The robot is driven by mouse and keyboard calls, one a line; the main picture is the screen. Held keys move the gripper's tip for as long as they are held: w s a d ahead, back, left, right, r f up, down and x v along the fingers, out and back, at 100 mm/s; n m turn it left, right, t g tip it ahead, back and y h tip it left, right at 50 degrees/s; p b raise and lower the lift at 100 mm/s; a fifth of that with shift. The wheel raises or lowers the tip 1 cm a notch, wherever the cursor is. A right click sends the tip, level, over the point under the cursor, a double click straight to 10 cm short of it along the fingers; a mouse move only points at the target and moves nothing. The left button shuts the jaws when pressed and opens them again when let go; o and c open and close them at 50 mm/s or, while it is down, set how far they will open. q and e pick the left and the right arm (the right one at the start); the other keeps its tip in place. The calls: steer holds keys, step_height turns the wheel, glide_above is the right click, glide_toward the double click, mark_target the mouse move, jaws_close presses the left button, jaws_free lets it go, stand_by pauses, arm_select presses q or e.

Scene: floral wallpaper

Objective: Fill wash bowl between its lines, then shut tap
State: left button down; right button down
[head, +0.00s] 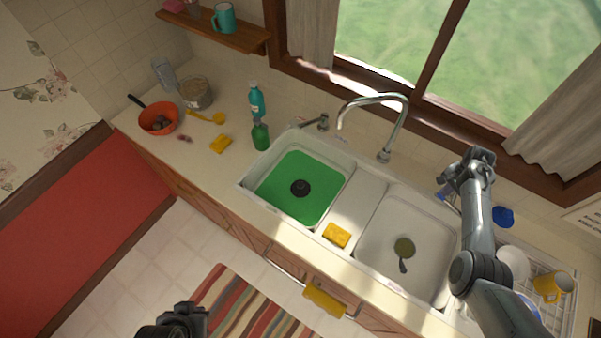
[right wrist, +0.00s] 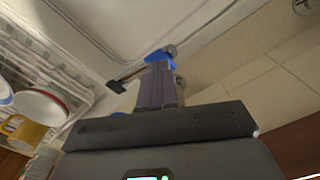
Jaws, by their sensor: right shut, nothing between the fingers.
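My right gripper (head: 449,188) is shut and empty, close by this handle; contact is unclear. My left gripper (head: 187,311) is low at the bottom edge, its jaws unclear.
Another tap lever (head: 317,123) stands left of the spout. The right basin (head: 385,245) holds a strainer-like item. A yellow sponge (head: 337,235) lies on the sink front. Green bottles (head: 260,134) stand behind left. A dish rack (head: 565,315) with a yellow mug (head: 548,287) is far right.

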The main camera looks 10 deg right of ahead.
steer(key=shift+f+b, duration=0.55)
steer(key=shift+f, duration=0.4)
steer(key=shift+f+b, duration=0.75)
steer(key=shift+f, duration=0.25)
steer(key=shift+r+p, duration=0.55)
steer(key=shift+p, duration=0.05)
step_height(320, 180, up, 6)
steer(key=p, duration=0.6)
steer(key=shift+s+f, duration=0.1)
steer(key=shift+f, duration=0.1)
steer(key=s+d+p, duration=0.2)
steer(key=s+d, duration=0.5)
steer(key=shift+s+d, duration=0.3)
steer(key=shift+d, duration=0.1)
steer(key=shift+f, duration=0.2)
